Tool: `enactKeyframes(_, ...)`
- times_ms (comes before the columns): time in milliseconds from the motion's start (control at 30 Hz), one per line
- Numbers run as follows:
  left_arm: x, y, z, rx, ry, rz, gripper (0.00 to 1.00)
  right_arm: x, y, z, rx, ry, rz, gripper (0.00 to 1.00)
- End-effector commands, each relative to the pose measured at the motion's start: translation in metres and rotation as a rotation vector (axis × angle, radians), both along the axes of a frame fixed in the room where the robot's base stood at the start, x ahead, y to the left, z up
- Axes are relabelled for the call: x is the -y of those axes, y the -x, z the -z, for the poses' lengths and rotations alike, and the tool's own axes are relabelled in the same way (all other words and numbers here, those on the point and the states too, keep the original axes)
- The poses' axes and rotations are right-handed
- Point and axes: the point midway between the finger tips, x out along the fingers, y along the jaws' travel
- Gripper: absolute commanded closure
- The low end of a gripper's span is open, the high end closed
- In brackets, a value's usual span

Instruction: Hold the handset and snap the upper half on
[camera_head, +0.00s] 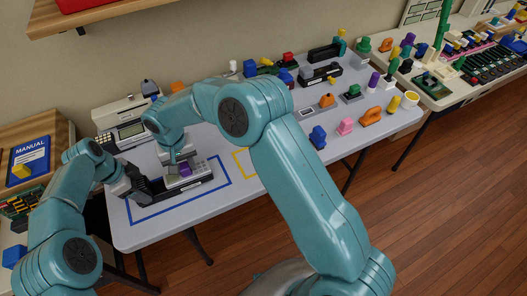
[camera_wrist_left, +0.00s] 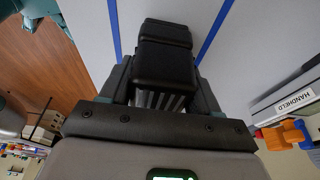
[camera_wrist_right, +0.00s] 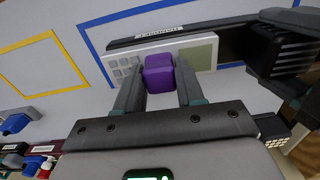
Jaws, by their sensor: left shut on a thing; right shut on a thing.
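The black handset (camera_head: 204,186) lies inside the blue taped outline on the table. My left gripper (camera_head: 143,187) is shut on its left end; the left wrist view shows the ribbed black end (camera_wrist_left: 165,55) between the fingers. My right gripper (camera_head: 180,160) is shut on a purple block (camera_head: 185,169) on the grey upper half. In the right wrist view this upper half (camera_wrist_right: 203,52) shows a keypad and a pale green screen. It lies along the handset's black body (camera_wrist_right: 160,34), over or against it. I cannot tell whether the two are seated together.
A grey desk device with a screen (camera_head: 130,130) stands behind the handset. A yellow taped outline (camera_head: 240,163) is to the right. Several coloured blocks and parts, such as a blue one (camera_head: 318,137), stand further right. The table's front edge is close to the handset.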

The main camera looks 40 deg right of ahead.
Motion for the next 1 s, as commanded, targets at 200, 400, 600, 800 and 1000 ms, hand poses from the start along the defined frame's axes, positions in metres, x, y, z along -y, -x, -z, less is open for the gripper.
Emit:
enactKeyframes(200, -0.0007, 0.0019, 0.0047, -0.007, -0.003, 0.001, 1.00, -0.0001, 0.0001, 0.0024, 0.000, 0.000, 0.000, 1.00)
enactKeyframes(400, -0.0007, 0.0018, 0.0046, -0.007, -0.003, 0.001, 1.00, -0.0001, 0.0003, 0.0068, -0.001, 0.001, 0.000, 1.00)
enactKeyframes(600, -0.0007, 0.0019, 0.0045, -0.007, -0.003, 0.001, 1.00, -0.0001, 0.0003, 0.0081, -0.001, 0.001, 0.000, 0.33)
enactKeyframes(800, -0.0006, 0.0018, 0.0045, -0.007, -0.003, 0.002, 1.00, -0.0002, 0.0001, 0.0078, -0.001, 0.000, 0.000, 0.36)
enactKeyframes(1000, -0.0006, 0.0018, 0.0045, -0.007, -0.003, 0.002, 1.00, -0.0002, 0.0001, 0.0075, -0.001, 0.000, 0.000, 0.47)
